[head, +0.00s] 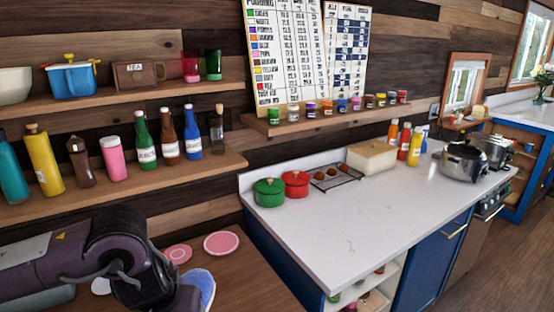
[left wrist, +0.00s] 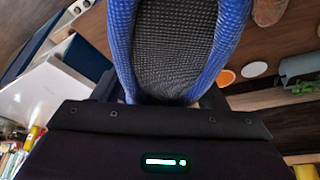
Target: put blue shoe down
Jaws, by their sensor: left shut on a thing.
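The blue shoe (left wrist: 232,40) fills the upper middle of the left wrist view, its dark grey inside facing the camera. My left gripper (left wrist: 165,98) is shut on it; the fingertips are mostly hidden by the shoe. In the head view the blue shoe (head: 203,284) shows partly at the bottom, beside my left gripper (head: 190,298), over the brown wooden surface (head: 250,285). I cannot tell whether the shoe touches that surface. My right gripper is in neither view.
Two pink plates (head: 221,243) lie on the wooden surface behind the shoe. A white counter (head: 370,220) with a green pot (head: 269,192) and a red pot (head: 296,183) stands to the right. Shelves with bottles (head: 146,140) line the wall. The wood right of the shoe is clear.

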